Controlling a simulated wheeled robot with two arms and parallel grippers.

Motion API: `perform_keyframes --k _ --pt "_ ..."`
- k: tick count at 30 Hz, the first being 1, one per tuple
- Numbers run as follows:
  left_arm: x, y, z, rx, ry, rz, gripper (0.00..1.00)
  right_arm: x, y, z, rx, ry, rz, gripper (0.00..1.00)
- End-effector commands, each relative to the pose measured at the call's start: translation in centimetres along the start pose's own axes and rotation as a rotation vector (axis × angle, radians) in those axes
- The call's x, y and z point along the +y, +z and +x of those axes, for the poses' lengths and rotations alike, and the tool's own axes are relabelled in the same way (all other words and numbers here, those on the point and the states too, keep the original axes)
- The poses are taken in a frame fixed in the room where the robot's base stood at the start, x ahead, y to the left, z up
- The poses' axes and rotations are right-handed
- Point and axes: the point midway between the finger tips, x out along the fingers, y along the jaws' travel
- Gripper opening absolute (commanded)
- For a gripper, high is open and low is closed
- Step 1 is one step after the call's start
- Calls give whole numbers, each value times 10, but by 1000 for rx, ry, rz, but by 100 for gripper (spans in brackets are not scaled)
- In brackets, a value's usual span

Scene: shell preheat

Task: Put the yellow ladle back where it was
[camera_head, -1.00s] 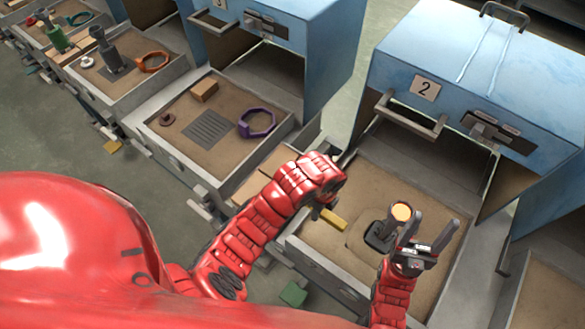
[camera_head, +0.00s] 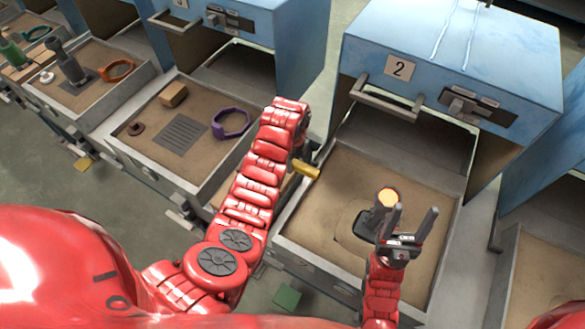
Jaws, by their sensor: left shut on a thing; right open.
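The yellow ladle shows only as a short yellow piece (camera_head: 306,171) at the end of my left arm, over the left wall of the tray in front of oven 2. My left gripper (camera_head: 297,161) is shut on it; the fingers and the rest of the ladle are mostly hidden behind my arm. My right gripper (camera_head: 417,222) is open with its fingers pointing up, over the right part of the same tray. It stands in front of a dark cylinder with a glowing orange top (camera_head: 387,198), and I cannot tell whether they touch.
The tray of oven 2 (camera_head: 335,192) has bare sandy floor. Blue oven 2 (camera_head: 400,68) stands behind it. The tray to the left holds a purple ring (camera_head: 231,123), a brown block (camera_head: 173,95) and a small brown disc. A green square (camera_head: 287,297) lies on the floor.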

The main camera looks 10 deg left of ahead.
Motion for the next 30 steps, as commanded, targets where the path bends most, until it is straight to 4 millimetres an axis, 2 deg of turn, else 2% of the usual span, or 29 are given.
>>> perform_keyframes --k 5,12,25,26,30 --pt "0 -1 9 1 3 0 0 0 -2 10 0 0 0 60" --pt "2 -1 31 2 6 -1 0 1 -3 19 0 0 0 60" --pt "0 -1 39 0 0 0 0 1 -2 13 0 0 0 60" --pt "1 -1 38 0 1 0 38 1 -2 15 0 0 0 60" --pt "1 -1 37 0 1 0 64 1 -3 15 0 0 0 60"
